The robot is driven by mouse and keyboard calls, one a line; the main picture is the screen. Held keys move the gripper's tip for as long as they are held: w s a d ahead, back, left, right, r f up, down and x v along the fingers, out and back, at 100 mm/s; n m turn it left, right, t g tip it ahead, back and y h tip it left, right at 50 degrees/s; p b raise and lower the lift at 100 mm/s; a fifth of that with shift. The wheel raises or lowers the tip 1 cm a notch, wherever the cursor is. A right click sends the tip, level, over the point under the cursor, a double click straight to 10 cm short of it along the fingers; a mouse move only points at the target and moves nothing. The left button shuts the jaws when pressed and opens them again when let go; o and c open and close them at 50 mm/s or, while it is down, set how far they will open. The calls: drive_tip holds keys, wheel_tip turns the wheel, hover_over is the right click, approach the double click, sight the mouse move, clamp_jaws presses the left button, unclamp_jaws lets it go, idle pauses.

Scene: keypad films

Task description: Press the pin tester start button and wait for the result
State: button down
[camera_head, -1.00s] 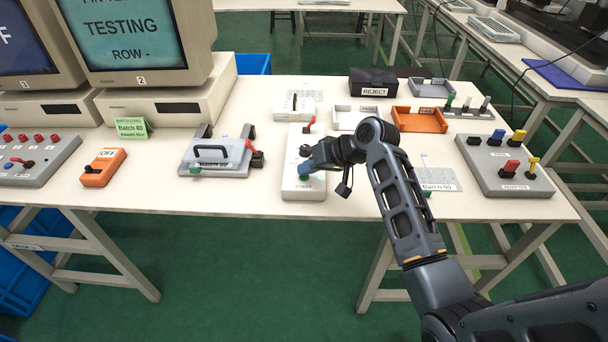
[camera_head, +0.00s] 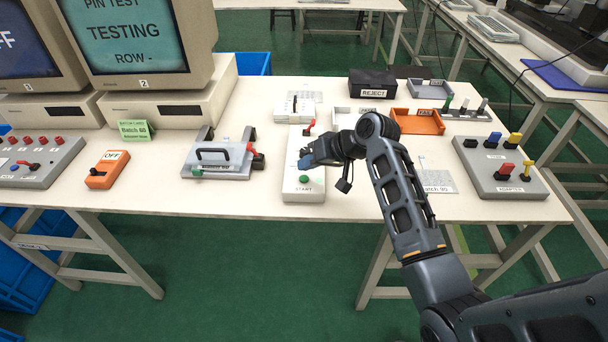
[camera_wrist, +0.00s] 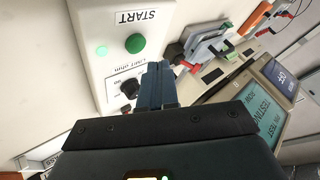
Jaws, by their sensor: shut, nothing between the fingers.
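The pin tester (camera_head: 304,195) is a pale box on the table with a green start button (camera_head: 304,179) at its near end, above a START label. In the wrist view the start button (camera_wrist: 135,43) shows uncovered, with a second green round spot beside it. My gripper (camera_head: 304,163) is shut and empty, just beyond the button and apart from it; its blue fingers also show in the wrist view (camera_wrist: 153,75), near a black knob (camera_wrist: 129,88). The monitor (camera_head: 130,32) marked 2 reads PIN TEST, TESTING, ROW -. No result shows on it.
A grey fixture (camera_head: 220,158) with a black handle stands left of the tester. An orange OFF switch box (camera_head: 106,170) is further left. A grey adapter block (camera_head: 500,180) is at right. A red lever (camera_head: 309,125) rises behind my gripper.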

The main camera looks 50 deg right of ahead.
sight(307, 180)
drive_tip(key=shift+r+p, duration=1.55)
drive_tip(key=shift+r, duration=0.45)
drive_tip(key=shift+f, duration=0.1)
drive_tip(key=shift+s+a+f, duration=0.1)
drive_tip(key=shift+a+f, duration=0.05)
drive_tip(key=shift+a, duration=0.1)
drive_tip(key=s+a+f+t+h, duration=0.1)
drive_tip(key=s+a+f+h, duration=0.35)
drive_tip(key=s+a, duration=1.1)
drive_tip(key=s+a+r+n+t+y, duration=0.1)
drive_tip(key=s+a+r+n+t, duration=0.1)
drive_tip(key=s+r, duration=0.6)
drive_tip(key=s+a+r+n+t+y, duration=0.1)
drive_tip(key=s+a+r+n+t, duration=0.2)
drive_tip(key=s+r, duration=0.6)
drive_tip(key=s+a+n, duration=0.1)
drive_tip(key=s+a, duration=0.1)
drive_tip(key=s, duration=0.1)
drive_tip(key=shift+s+a, duration=0.15)
drive_tip(key=shift+s, duration=0.2)
idle(1.7)
